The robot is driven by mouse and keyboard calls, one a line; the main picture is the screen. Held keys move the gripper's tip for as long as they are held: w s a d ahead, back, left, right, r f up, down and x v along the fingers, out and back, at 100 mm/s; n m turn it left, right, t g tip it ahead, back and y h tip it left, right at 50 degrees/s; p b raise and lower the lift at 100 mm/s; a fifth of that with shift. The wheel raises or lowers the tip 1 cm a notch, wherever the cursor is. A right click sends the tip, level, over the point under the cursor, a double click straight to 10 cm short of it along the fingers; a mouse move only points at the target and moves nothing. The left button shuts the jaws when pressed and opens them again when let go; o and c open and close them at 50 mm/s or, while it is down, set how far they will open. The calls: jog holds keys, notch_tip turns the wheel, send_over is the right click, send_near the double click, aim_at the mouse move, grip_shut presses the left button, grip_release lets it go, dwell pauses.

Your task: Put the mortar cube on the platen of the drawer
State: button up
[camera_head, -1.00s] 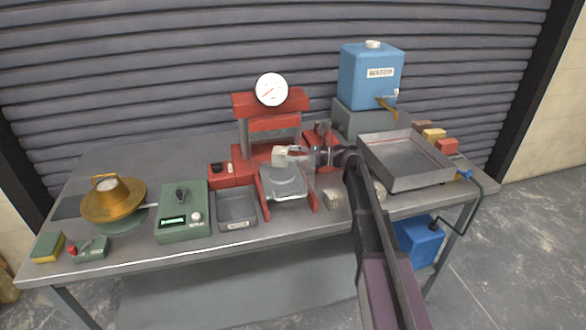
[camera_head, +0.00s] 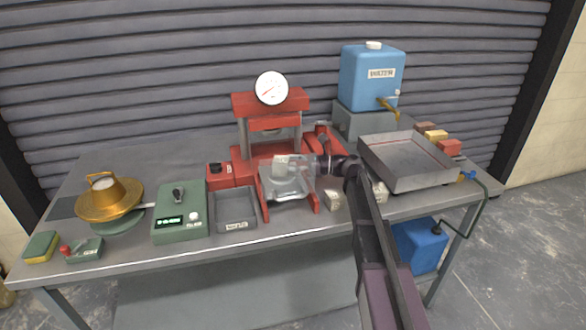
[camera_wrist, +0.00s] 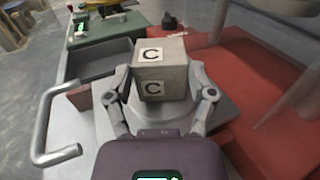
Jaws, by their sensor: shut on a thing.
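The mortar cube (camera_wrist: 164,70) is a grey block with white "C" labels on two faces in the wrist view. My gripper (camera_wrist: 160,92) is shut on it, one finger on each side. In the head view the cube (camera_head: 280,162) shows pale at the back of the open drawer's platen (camera_head: 287,186). My gripper (camera_head: 300,163) reaches it from the right. The drawer projects from the red press (camera_head: 272,124). In the wrist view the platen is below the cube; I cannot tell whether the cube touches it. A clear guard partly covers the view.
Other grey cubes (camera_head: 332,200) stand right of the drawer. A grey tray (camera_head: 235,210) and a green scale (camera_head: 180,212) stand to its left. A large metal pan (camera_head: 405,160) and a blue water tank (camera_head: 370,77) stand to the right. A metal handle (camera_wrist: 50,125) projects at the drawer's front.

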jog(key=shift+f, duration=0.1)
dwell(0.3)
jog(key=shift+f, duration=0.15)
jog(key=o, duration=1.3)
jog(key=shift+c, duration=0.2)
jog(key=shift+r, duration=0.25)
jog(key=s+d, duration=0.1)
jog(key=d, duration=1.1)
jog(key=shift+s, duration=0.2)
